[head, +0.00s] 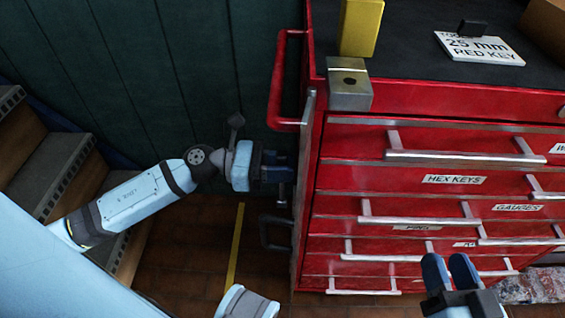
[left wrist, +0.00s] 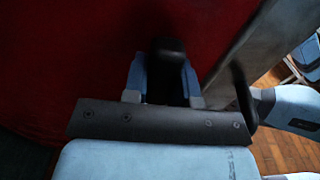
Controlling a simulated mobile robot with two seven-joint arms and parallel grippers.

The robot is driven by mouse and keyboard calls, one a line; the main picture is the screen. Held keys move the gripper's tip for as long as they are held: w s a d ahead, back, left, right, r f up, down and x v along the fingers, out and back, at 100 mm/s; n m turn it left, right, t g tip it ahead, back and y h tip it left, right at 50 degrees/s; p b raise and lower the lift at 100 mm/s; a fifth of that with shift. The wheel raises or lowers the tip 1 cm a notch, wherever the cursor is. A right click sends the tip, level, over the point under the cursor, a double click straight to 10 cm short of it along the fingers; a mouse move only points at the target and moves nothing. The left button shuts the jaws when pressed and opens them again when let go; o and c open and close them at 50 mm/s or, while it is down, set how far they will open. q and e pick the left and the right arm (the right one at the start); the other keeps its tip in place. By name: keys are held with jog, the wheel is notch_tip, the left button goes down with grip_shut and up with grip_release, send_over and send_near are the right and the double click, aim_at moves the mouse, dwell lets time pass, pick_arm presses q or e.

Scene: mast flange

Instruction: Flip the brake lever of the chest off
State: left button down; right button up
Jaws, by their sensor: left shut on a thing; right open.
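The red chest (head: 340,200) stands right of the middle in the head view, its left side facing my left arm. My left gripper (head: 283,172) is at that side. In the left wrist view, the left gripper (left wrist: 163,82) is shut on a dark, rounded knob, which I take to be the brake lever (left wrist: 166,48). The lever is dim there and its lower part is hidden; whether it is on or off cannot be told. My right gripper (head: 450,272) is open and empty in front of the lower drawers.
A red push handle (head: 273,85) juts from the chest's upper left. Wooden steps (head: 55,170) stand at left. A yellow line (head: 236,245) marks the floor.

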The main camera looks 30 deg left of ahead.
pick_arm(q)
jog(key=shift+s+d+m, duration=0.15)
jog(key=shift+s+m, duration=0.15)
pick_arm(e)
jog(key=shift+f, duration=0.4)
pick_arm(q)
jog(key=c, duration=0.9)
grip_release()
jog(key=p+v, duration=0.1)
jog(key=v, duration=1.1)
pick_arm(e)
notch_tip(320, 180, up, 2)
jog(key=shift+r+t, duration=0.25)
jog(key=shift+t, duration=0.15)
jog(key=shift+f, duration=0.25)
pick_arm(q)
jog(key=shift+s, duration=0.1)
pick_arm(e)
jog(key=shift+s+d, duration=0.1)
